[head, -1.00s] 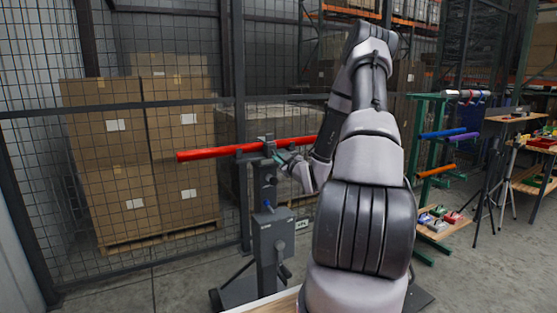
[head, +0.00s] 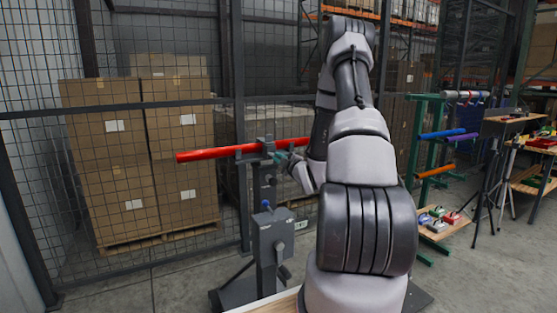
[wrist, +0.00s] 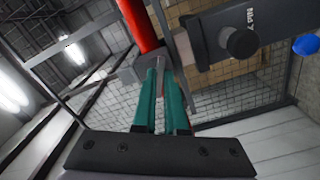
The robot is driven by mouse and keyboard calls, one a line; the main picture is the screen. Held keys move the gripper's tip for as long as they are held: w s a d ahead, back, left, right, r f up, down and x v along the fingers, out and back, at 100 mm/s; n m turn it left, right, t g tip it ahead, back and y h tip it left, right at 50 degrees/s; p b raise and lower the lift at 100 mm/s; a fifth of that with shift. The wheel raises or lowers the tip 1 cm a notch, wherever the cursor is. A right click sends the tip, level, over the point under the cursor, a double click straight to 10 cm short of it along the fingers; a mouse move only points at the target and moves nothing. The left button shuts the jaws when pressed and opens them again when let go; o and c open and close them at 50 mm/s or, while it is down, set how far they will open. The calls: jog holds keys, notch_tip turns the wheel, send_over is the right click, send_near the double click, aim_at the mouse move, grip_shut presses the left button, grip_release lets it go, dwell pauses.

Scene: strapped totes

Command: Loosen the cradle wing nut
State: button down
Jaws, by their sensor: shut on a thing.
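A long red tube (head: 205,154) lies level in the cradle (head: 266,146) on top of a grey stand (head: 264,183). The tube also shows in the wrist view (wrist: 139,24), entering a grey cradle block (wrist: 128,70). My gripper (head: 279,156) is at the right side of the cradle, just below the tube. In the wrist view its green fingers (wrist: 162,66) are close together at the cradle block, shut on the cradle wing nut. The nut itself is mostly hidden between the fingertips.
The grey post carries a black knob (wrist: 242,42) and a blue knob (wrist: 305,44) near my fingers. A mesh fence (head: 150,105) and stacked cartons (head: 110,165) stand behind. A green rack (head: 412,145) with coloured tubes stands at the right.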

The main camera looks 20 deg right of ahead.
dwell(0.3)
jog(key=c, duration=1)
grip_release()
jog(key=shift+o, duration=0.2)
jog(key=s, duration=1.1)
jog(key=shift+d, duration=0.2)
jog(key=shift+w, duration=0.1)
